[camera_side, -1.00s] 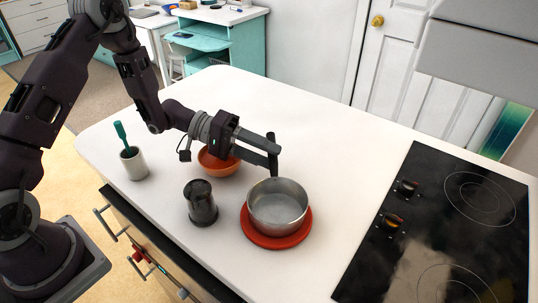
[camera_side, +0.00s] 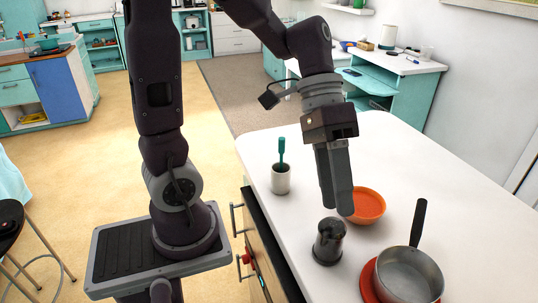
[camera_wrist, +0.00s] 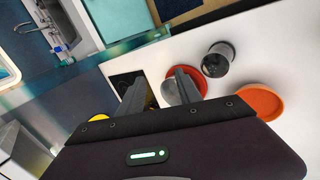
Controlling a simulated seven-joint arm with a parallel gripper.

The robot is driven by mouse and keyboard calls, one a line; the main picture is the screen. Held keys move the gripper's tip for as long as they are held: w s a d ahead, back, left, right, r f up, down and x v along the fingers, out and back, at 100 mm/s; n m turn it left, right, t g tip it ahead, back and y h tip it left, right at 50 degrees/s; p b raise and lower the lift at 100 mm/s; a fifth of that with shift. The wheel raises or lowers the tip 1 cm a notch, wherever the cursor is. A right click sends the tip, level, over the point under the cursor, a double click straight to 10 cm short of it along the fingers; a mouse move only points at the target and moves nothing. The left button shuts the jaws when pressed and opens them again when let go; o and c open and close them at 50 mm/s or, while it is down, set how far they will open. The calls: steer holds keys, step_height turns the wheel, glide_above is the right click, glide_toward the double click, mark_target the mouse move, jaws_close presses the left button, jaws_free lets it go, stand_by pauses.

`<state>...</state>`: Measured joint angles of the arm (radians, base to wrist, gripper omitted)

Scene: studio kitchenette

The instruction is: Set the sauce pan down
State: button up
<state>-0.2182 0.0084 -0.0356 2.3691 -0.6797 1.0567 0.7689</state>
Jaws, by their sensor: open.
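The metal sauce pan (camera_side: 410,277) sits upright on a red round trivet (camera_side: 367,287) at the lower right of the side view, its dark handle (camera_side: 418,222) pointing up and back. My gripper (camera_side: 336,210) points down, above and left of the pan and clear of its handle. In the wrist view, my gripper (camera_wrist: 158,74) has its fingers apart with nothing held. A red round thing (camera_wrist: 172,92) shows there, partly hidden by a finger; I cannot make out the pan clearly.
An orange bowl (camera_side: 368,206) is just behind my fingertips. A dark canister (camera_side: 328,243) stands in front, left of the pan. A pale cup (camera_side: 281,181) with a teal-handled utensil stands farther left. The white counter (camera_side: 455,185) is clear at the back right.

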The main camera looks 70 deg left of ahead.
steer(key=s+a+r+n+t+y, duration=0.1)
steer(key=s+a+r+t+y, duration=0.2)
steer(key=s+a+t+y, duration=0.3)
steer(key=shift+s+a+r+n+y, duration=0.25)
steer(key=shift+s+a+n+y, duration=0.2)
steer(key=shift+s+a, duration=0.65)
